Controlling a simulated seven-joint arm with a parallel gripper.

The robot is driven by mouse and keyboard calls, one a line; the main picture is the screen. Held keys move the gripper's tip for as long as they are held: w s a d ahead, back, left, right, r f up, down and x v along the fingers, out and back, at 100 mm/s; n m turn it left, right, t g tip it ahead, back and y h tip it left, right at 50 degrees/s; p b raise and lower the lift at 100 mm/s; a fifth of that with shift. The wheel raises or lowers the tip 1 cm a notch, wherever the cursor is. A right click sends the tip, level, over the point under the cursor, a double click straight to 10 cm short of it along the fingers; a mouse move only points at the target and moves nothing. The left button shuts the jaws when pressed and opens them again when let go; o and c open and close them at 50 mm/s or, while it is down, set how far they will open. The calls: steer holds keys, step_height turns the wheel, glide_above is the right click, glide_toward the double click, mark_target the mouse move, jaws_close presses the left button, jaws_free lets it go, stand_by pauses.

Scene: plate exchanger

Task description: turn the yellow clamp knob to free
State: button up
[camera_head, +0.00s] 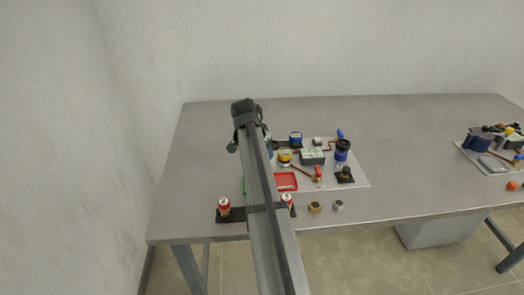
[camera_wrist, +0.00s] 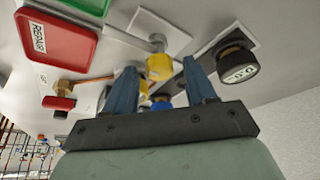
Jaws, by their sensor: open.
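The yellow clamp knob (camera_head: 285,155) stands on the white mat in the head view, just right of my arm. In the wrist view a yellow cylindrical part (camera_wrist: 159,68) with a grey stem, seemingly this knob, shows between my fingertips. My gripper (camera_wrist: 160,64) is open, with its two blue fingers on either side of that part in the picture. I see no contact, and cannot tell how far off the part is. In the head view my arm mostly hides the gripper. The knob's turn position is not readable.
A red tray (camera_head: 287,181), a grey-green box (camera_head: 312,157), a blue-black cylinder (camera_head: 342,150) and a red-handled valve (camera_head: 318,172) crowd the mat. A black round dial (camera_wrist: 238,66) is right of my fingers. The left table surface (camera_head: 195,150) is bare.

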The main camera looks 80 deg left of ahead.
steer(key=v, duration=1.3)
steer(key=shift+r, duration=0.25)
steer(key=shift+d, duration=0.15)
